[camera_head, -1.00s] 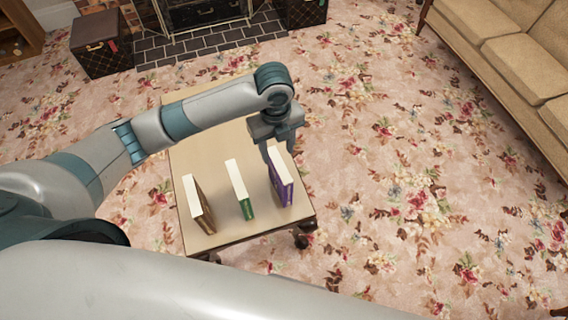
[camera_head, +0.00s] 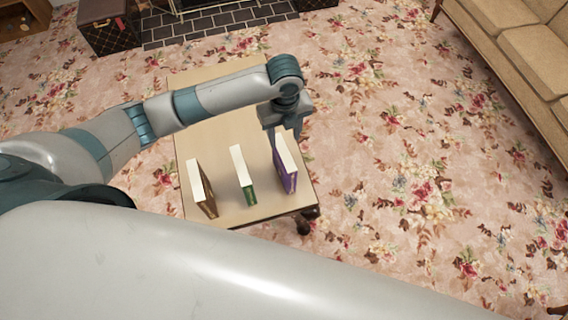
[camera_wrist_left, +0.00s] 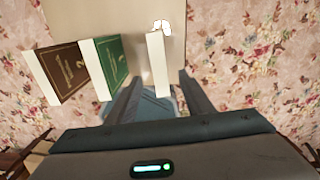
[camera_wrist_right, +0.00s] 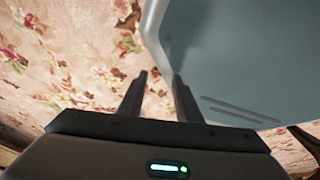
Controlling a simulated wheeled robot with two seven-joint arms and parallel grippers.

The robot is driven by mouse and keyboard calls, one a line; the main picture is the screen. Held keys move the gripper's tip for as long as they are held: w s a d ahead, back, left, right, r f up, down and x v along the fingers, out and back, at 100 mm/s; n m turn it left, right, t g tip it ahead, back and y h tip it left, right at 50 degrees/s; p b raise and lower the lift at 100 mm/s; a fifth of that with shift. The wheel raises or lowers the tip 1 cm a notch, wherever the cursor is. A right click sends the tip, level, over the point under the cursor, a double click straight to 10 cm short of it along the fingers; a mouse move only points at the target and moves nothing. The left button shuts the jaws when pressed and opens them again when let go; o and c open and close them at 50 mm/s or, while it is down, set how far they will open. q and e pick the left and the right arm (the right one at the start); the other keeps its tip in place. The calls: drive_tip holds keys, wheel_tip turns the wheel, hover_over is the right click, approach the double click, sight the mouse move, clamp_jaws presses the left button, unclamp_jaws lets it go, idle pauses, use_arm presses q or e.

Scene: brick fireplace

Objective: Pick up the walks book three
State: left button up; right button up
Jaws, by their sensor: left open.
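Three upright books stand on a small table (camera_head: 185,150): a brown book (camera_head: 203,192), a green book (camera_head: 243,178) and a purple book (camera_head: 289,172) at the right. My left gripper (camera_head: 279,132) is open, just above and behind the purple book. In the left wrist view, a book's pale page edge (camera_wrist_left: 158,62) shows between the spread fingers (camera_wrist_left: 160,76), with no clear grip on it; the brown book (camera_wrist_left: 62,68) and green book (camera_wrist_left: 106,64) are to the left, cover markings partly legible. My right gripper (camera_wrist_right: 160,76) appears open and empty, beside a large grey surface over the carpet.
A beige sofa (camera_head: 520,50) stands at the upper right. A dark trunk (camera_head: 108,25) and the tiled hearth (camera_head: 215,25) lie at the back. The floral carpet right of the table is clear. My own grey arm covers the front of the head view.

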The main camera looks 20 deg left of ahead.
sight(284, 152)
use_arm(q)
wheel_tip(284, 152, down, 7)
drive_tip(key=shift+f+p, duration=0.1)
drive_tip(key=shift+p, duration=0.35)
drive_tip(key=shift+f, duration=0.6)
use_arm(e)
drive_tip(key=shift+g, duration=0.6)
drive_tip(key=shift+s+d+f, duration=0.1)
drive_tip(key=shift+s+d, duration=0.2)
drive_tip(key=shift+s, duration=0.4)
drive_tip(key=shift+s+d+f, duration=0.1)
drive_tip(key=shift+s+d, duration=0.25)
drive_tip(key=shift+s, duration=0.35)
drive_tip(key=shift+s+d, duration=0.3)
drive_tip(key=shift+s, duration=0.4)
use_arm(q)
drive_tip(key=shift+f, duration=0.1)
use_arm(e)
drive_tip(key=shift+w+r, duration=0.1)
